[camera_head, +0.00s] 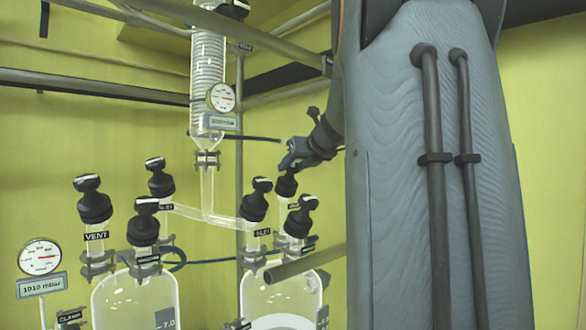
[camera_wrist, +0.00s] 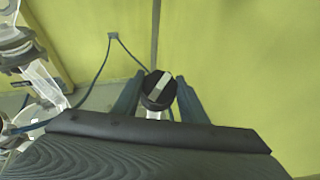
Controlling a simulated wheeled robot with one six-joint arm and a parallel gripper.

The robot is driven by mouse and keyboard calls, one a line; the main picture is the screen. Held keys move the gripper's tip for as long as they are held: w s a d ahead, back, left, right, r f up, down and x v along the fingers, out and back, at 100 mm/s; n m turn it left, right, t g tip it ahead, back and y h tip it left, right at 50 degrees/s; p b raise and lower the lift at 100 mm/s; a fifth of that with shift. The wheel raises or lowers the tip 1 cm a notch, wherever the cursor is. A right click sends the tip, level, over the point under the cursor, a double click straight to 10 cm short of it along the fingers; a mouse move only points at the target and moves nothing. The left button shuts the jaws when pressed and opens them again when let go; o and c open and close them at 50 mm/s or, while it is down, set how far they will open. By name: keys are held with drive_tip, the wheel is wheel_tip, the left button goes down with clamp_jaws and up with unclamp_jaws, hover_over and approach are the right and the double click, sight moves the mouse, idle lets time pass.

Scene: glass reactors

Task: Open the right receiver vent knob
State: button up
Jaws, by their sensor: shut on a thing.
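The right receiver (camera_head: 282,296) is a clear glass vessel at the lower middle of the head view, with several black knobs on its necks. My gripper (camera_head: 289,165) is shut on the black knob (camera_head: 287,184) at its back right. The label under this knob is partly hidden, so I cannot read it. In the wrist view the knob (camera_wrist: 158,91) is a round black cap with a pale bar lying diagonally across its top. My gripper's two fingers (camera_wrist: 157,87) stand on either side of it.
Other black knobs (camera_head: 253,200) and (camera_head: 301,216) stand close by in front. The left receiver (camera_head: 135,300), with a knob labelled VENT (camera_head: 93,200), is at left. A glass condenser (camera_head: 207,80) with a gauge (camera_head: 221,97) rises behind. A blue hose (camera_wrist: 98,75) runs near the held knob.

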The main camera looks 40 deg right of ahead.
drive_tip(key=n+y, duration=0.2)
drive_tip(key=n, duration=0.2)
drive_tip(key=shift+d+y+b, duration=0.1)
drive_tip(key=shift+y+b, duration=0.2)
drive_tip(key=shift+y, duration=0.1)
drive_tip(key=shift+n+g+y+p, duration=0.3)
drive_tip(key=shift+n+y+p, duration=0.9)
drive_tip(key=shift+n, duration=1)
drive_tip(key=o, duration=1.1)
drive_tip(key=shift+c, duration=0.2)
wheel_tip(320, 180, up, 10)
drive_tip(key=shift+b, duration=0.85)
